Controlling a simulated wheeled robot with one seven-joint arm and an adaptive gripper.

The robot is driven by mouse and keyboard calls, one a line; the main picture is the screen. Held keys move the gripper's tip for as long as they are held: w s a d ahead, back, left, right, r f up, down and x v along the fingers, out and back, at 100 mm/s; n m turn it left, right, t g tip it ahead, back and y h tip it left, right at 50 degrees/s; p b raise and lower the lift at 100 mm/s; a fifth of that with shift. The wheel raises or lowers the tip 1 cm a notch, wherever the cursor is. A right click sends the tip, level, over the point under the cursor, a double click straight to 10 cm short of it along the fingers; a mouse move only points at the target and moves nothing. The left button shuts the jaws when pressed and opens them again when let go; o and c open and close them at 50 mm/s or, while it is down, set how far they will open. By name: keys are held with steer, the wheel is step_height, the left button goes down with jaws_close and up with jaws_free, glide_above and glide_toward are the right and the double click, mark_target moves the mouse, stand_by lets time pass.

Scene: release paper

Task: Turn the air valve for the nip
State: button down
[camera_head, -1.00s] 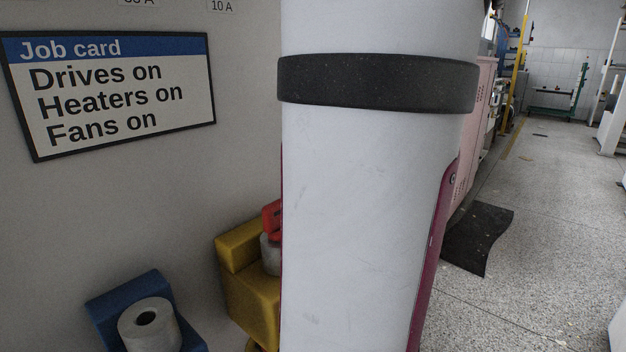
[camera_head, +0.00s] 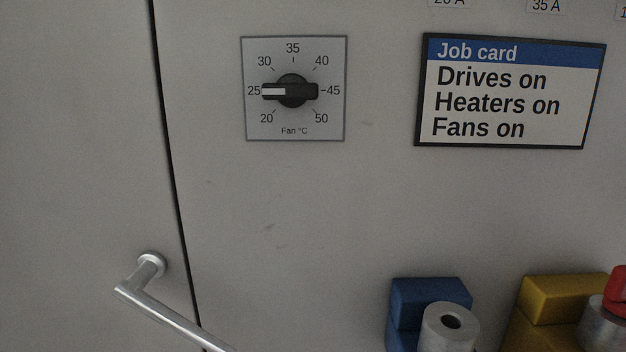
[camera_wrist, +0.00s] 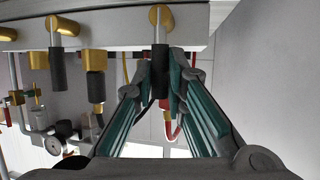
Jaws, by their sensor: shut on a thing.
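In the wrist view my gripper (camera_wrist: 160,82) is closed around a black handle grip (camera_wrist: 160,58). This grip hangs straight down from a brass valve (camera_wrist: 160,18) on a pale rail. The fingers stand on either side of the grip and hide part of it. A second brass valve (camera_wrist: 52,25) with a black grip (camera_wrist: 58,68) hangs to the left. No readable label shows which valve is for the nip. My gripper and the valves are outside the head view.
The wrist view also shows a pressure gauge (camera_wrist: 62,130), brass fittings (camera_wrist: 95,62) and a red part (camera_wrist: 172,108) behind my right finger. The head view shows a fan dial (camera_head: 291,91), a job card (camera_head: 510,92), a metal handle (camera_head: 165,305), a blue block (camera_head: 428,292) and a yellow block (camera_head: 562,298).

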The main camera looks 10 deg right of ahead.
steer(key=shift+f, duration=0.1)
steer(key=c, duration=1.9)
jaws_free()
steer(key=shift+s, duration=0.1)
steer(key=v, duration=0.7)
steer(key=shift+s+a, duration=0.15)
